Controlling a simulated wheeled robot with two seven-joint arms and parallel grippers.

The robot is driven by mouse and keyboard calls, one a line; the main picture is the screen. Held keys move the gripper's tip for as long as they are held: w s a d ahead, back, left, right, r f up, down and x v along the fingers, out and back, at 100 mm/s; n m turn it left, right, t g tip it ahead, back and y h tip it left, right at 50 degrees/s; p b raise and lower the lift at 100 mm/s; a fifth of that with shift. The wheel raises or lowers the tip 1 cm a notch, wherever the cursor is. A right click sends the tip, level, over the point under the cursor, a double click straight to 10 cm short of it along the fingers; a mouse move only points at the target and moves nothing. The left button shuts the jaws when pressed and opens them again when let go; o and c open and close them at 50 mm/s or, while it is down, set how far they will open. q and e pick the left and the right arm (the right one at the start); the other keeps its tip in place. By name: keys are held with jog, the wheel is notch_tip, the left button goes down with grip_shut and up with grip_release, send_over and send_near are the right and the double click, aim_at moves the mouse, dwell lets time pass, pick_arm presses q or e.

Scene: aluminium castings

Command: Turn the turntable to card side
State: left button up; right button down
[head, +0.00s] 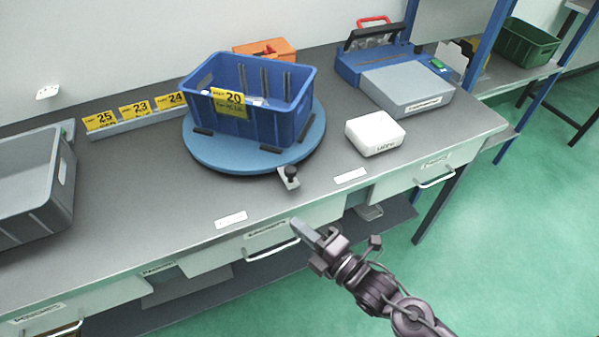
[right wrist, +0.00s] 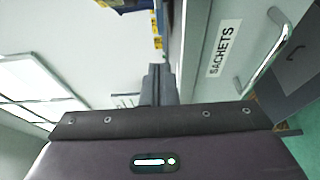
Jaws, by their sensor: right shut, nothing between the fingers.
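The round blue turntable (head: 225,157) lies on the grey bench top. A blue crate (head: 262,118) stands on it, with a yellow card (head: 229,101) marked 20 on its left front face. A small bracket with a dark knob (head: 290,174) sits at the turntable's front edge. My right gripper (head: 305,233) is shut and empty, in front of the bench's front edge, to the front of the turntable and apart from it. In the right wrist view its shut fingers (right wrist: 157,85) point towards the bench. My left gripper is not in view.
Yellow cards 25, 23 and 24 (head: 134,108) stand in a rail at the left. A grey crate (head: 30,190) is at far left. A white box (head: 375,133) and a grey-lidded case (head: 407,87) are right. The SACHETS drawer (right wrist: 222,50) has a protruding handle (right wrist: 265,62).

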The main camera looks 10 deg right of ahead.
aim_at(289, 204)
jog(key=p+x, duration=0.2)
jog(key=x, duration=0.7)
jog(key=shift+w+r, duration=0.15)
jog(key=d, duration=0.1)
jog(key=w+d+p, duration=0.1)
jog(key=d, duration=0.1)
jog(key=shift+w+d, duration=0.15)
jog(key=shift+d, duration=0.25)
jog(key=shift+a, duration=0.1)
